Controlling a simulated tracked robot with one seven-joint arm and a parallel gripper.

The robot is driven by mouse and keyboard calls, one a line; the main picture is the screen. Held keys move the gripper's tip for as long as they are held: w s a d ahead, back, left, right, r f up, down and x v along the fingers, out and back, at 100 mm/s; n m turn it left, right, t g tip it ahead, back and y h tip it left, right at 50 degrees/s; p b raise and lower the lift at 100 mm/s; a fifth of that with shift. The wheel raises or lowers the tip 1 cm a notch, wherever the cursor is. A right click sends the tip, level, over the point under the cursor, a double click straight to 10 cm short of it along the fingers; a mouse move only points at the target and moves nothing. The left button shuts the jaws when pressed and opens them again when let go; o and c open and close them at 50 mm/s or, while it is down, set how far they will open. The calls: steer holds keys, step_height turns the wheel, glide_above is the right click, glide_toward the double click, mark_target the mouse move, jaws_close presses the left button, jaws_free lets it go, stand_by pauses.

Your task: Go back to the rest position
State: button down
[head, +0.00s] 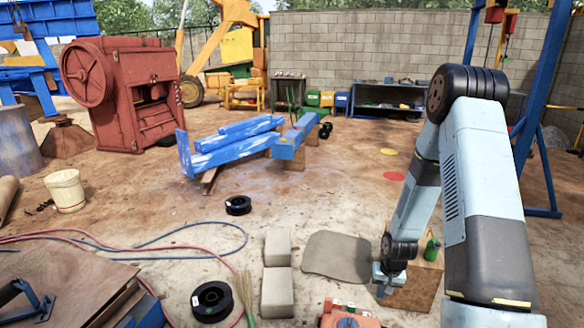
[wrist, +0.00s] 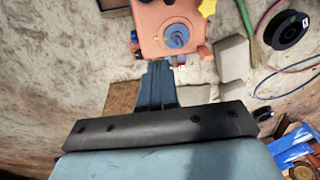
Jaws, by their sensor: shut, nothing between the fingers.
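My gripper (wrist: 160,68) is shut and empty in the wrist view, its blue-grey fingers pressed together. The box (head: 347,319) also shows at the bottom edge of the head view, partly cut off, left of my gripper.
Two pale blocks (head: 277,290), a black spool (head: 212,301) and hoses lie left of the arm. A green bottle (head: 432,248) stands close behind the gripper. A blue steel frame (head: 541,110) rises at right. A red jaw crusher (head: 130,90) stands far left.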

steer(key=s+a+r+n+t+h, duration=0.1)
steer(key=s+r, duration=0.1)
steer(key=r, duration=1.3)
steer(key=s+a+r+t, duration=0.1)
steer(key=s+r, duration=0.1)
steer(key=r, duration=1.3)
steer(key=s+a+r+t, duration=0.1)
steer(key=s+a+r, duration=0.1)
steer(key=s+r, duration=0.6)
steer(key=s+a+r+n+t, duration=0.1)
steer(key=s+r, duration=0.8)
steer(key=s, duration=0.4)
steer(key=shift+a+r, duration=0.2)
steer(key=shift+a, duration=0.2)
